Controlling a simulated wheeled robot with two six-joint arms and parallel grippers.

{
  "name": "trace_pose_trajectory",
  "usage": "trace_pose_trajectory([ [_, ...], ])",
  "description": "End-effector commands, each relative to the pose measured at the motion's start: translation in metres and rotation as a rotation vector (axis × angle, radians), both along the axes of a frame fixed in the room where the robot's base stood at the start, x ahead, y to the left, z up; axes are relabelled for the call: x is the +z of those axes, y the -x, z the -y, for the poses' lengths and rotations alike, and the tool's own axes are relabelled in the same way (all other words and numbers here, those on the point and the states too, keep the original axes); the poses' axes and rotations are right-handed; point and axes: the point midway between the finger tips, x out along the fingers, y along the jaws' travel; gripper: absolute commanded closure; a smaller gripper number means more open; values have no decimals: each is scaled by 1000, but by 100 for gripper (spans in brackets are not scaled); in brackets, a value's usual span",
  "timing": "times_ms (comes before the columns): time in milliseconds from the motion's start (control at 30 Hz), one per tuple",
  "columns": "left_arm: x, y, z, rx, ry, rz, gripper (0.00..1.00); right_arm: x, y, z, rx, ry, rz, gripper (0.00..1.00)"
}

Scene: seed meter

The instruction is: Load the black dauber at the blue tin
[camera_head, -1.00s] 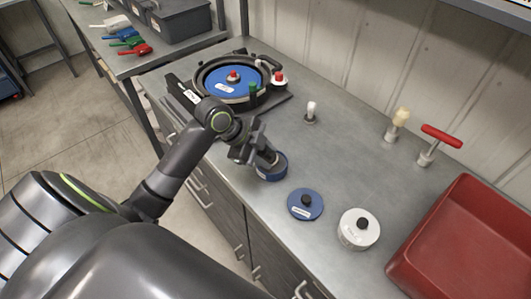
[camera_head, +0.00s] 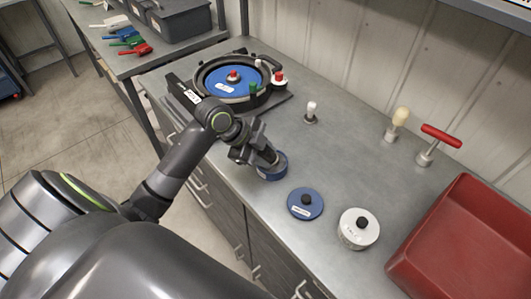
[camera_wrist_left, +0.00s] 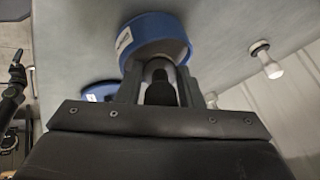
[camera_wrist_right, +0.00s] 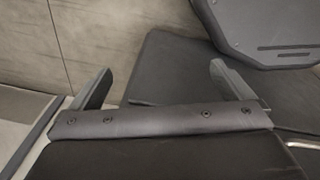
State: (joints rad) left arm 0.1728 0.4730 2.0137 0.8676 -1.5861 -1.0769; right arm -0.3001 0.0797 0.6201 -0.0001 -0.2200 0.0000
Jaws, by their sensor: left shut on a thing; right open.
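My left gripper (camera_head: 270,158) is shut on the black dauber (camera_wrist_left: 160,88), whose dark handle shows between the fingers in the left wrist view. The gripper is at the open blue tin (camera_head: 274,175), with its fingertips over the tin's rim. The tin also shows just beyond the fingers in the left wrist view (camera_wrist_left: 158,32). The dauber's far end is hidden, so I cannot tell how deep it is in the tin. The blue lid (camera_head: 298,211) with a black knob lies on the bench beside the tin. My right gripper (camera_wrist_right: 158,80) is open and empty, away from the bench items.
A white lidded tin (camera_head: 353,239) stands right of the blue lid. A red tray (camera_head: 407,258) fills the bench's right end. The seed meter (camera_head: 252,98) sits at the back left. A white-topped peg (camera_head: 311,109), a cream-headed brush (camera_head: 399,119) and a red-handled tool (camera_head: 441,135) stand along the wall.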

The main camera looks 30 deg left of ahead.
Motion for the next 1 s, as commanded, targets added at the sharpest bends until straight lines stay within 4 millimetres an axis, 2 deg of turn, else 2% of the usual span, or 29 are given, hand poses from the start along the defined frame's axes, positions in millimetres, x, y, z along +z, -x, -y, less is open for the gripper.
trace_pose_trajectory([
  [200, -4, 2, -1, 2, 0, -12, 90, -1, 0, 0, 0, 0, 0, 0],
  [367, 0, 2, -1, 2, -1, -13, 90, 4, 0, 0, 0, 0, 0, 0],
  [1000, 55, 1, 0, 0, -1, -5, 89, 54, 0, 0, 0, 0, 0, 0],
])
